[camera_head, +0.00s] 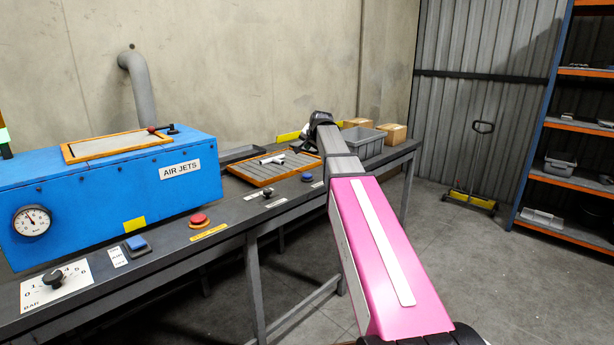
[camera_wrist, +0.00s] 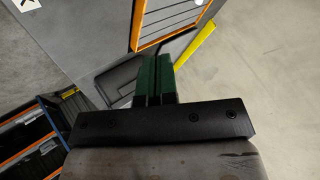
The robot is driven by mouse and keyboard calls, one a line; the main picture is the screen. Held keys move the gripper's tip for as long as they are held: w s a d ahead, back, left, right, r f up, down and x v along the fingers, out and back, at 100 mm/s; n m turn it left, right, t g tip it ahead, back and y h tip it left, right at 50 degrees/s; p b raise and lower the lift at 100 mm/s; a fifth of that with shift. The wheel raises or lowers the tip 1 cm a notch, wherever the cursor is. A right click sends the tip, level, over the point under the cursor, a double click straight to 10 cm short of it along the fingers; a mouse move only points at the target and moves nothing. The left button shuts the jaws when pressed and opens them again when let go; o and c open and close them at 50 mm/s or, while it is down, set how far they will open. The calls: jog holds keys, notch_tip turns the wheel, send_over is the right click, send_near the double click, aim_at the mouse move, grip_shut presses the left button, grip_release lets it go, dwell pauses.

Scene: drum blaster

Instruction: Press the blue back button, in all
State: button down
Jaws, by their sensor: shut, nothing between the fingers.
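Two blue buttons show in the head view. One blue button (camera_head: 137,243) sits at the front edge of the bench beside the air on/off label. The other blue button (camera_head: 307,177) is farther along the bench edge, just left of my arm. I cannot tell from a label which is the back one. My gripper (camera_wrist: 154,62) shows in the wrist view as two dark green fingers, shut together and empty, above the floor and bench end. In the head view its fingers are hidden or unclear at the far end of my arm. No blue button shows in the wrist view.
The blue AIR JETS box (camera_head: 100,200) stands on the bench's left. A red button (camera_head: 199,220) and black knobs line the front edge. A slatted wood-framed tray (camera_head: 268,170), a grey bin (camera_head: 365,141) and cardboard boxes (camera_head: 392,133) stand behind. Shelving (camera_head: 570,125) is at right.

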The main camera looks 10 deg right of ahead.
aim_at(309, 175)
jog(key=shift+f, duration=4.4)
jog(key=shift+f, duration=0.1)
jog(key=shift+f, duration=0.3)
